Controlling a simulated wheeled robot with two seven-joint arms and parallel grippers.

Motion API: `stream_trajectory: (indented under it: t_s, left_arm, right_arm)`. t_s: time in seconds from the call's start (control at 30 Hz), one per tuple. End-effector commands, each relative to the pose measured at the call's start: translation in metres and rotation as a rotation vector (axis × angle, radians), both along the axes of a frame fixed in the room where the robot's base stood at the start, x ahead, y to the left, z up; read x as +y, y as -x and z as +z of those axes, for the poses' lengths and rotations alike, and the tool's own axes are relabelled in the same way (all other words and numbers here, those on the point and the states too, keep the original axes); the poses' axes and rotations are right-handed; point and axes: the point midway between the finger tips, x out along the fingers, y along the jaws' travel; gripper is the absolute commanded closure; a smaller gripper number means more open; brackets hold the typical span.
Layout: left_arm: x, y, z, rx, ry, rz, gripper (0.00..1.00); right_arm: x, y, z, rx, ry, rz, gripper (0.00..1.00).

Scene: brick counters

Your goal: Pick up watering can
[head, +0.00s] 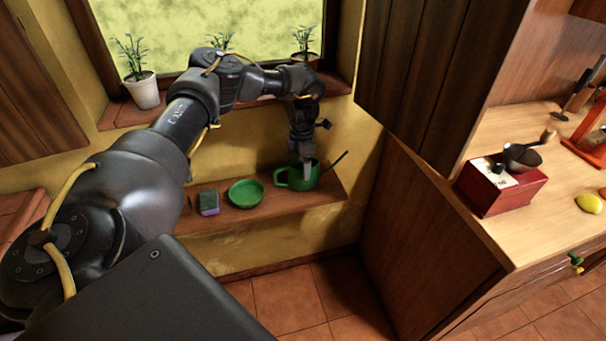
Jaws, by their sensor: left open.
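The green watering can (296,180) stands upright on a low wooden ledge below the window, its thin spout pointing up to the right. My left gripper (307,178) reaches down from above to the can, its fingers at the can's open top. The fingertips are partly hidden by the can, and I cannot tell whether they touch it. The gripper is open. My right gripper does not show.
A green bowl (245,194) and a purple and dark sponge (209,203) share the ledge (222,221) left of the can. Potted plants, one in a white pot (142,90), stand on the windowsill. A wooden cabinet side (425,240) bounds the right; a red coffee grinder (502,183) sits on the counter.

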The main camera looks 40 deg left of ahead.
Motion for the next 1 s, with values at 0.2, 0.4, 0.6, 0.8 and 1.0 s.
stream_trajectory:
  t_s: [0.2,0.4,0.6,0.8,1.0]
  left_arm:
    - [-0.001,-0.001,-0.028,0.002,0.000,0.000,0.23]
    - [-0.001,-0.002,-0.033,0.000,0.000,0.000,0.23]
    - [-0.001,-0.002,-0.033,0.000,0.000,0.000,0.36]
    - [-0.001,-0.002,-0.033,0.000,0.000,0.000,0.62]
    - [-0.001,-0.002,-0.033,0.000,0.000,0.000,0.88]
  right_arm:
    - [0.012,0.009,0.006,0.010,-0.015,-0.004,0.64]
    - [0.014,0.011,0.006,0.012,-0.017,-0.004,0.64]
    - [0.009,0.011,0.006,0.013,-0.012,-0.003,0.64]
    - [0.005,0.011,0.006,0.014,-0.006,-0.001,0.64]
    - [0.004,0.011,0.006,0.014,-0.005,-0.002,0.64]
